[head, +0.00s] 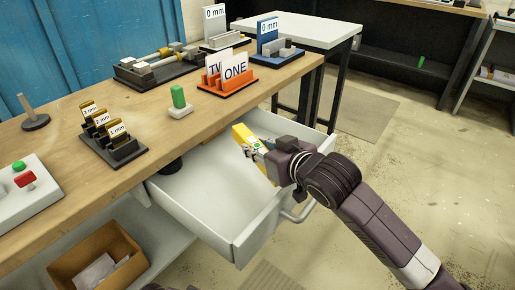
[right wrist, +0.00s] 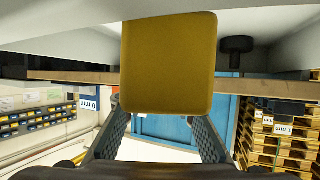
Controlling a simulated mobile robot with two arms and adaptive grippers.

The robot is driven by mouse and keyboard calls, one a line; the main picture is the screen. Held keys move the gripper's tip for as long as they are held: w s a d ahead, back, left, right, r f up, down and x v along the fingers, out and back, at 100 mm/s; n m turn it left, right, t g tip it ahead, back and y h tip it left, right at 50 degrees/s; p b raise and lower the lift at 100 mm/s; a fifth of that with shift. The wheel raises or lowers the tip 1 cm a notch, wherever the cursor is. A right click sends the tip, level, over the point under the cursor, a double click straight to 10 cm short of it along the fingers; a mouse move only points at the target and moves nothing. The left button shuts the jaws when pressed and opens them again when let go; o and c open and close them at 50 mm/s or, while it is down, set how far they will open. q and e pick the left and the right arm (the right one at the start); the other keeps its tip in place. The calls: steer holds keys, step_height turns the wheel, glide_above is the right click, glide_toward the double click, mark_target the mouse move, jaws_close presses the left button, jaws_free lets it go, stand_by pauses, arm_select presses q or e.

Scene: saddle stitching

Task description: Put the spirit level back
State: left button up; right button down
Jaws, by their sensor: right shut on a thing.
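The yellow spirit level (head: 241,133) is in my right gripper (head: 259,152), over the open white drawer (head: 255,236). A small green vial shows on it in the head view. My right gripper is shut on it and covers its middle. In the right wrist view, the level's yellow face (right wrist: 168,62) fills the upper middle, between the two fingers (right wrist: 160,135). I cannot tell whether the level touches the drawer floor.
A wooden workbench (head: 62,150) above the drawer carries label stands, an orange card holder (head: 228,88) and a green-topped block (head: 178,97). A dark round piece (head: 171,166) shows at the drawer's back left. A cardboard box (head: 97,258) sits on the lower shelf. Open floor lies right.

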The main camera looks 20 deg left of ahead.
mark_target(258, 147)
steer(key=shift+r, duration=0.1)
steer(key=c, duration=1.6)
jaws_free()
steer(key=shift+f, duration=0.2)
steer(key=shift+r, duration=0.1)
steer(key=shift+s+d+r, duration=0.15)
steer(key=shift+r, duration=0.05)
steer(key=v, duration=0.2)
steer(key=shift+s+d+r+p, duration=0.15)
steer(key=shift+s+r+p, duration=0.05)
steer(key=shift+p, duration=0.2)
arm_select(q)
steer(key=p+x, duration=0.1)
steer(key=x, duration=0.5)
steer(key=shift+s+f, duration=0.25)
steer(key=shift+f, duration=0.15)
arm_select(e)
steer(key=v, duration=0.9)
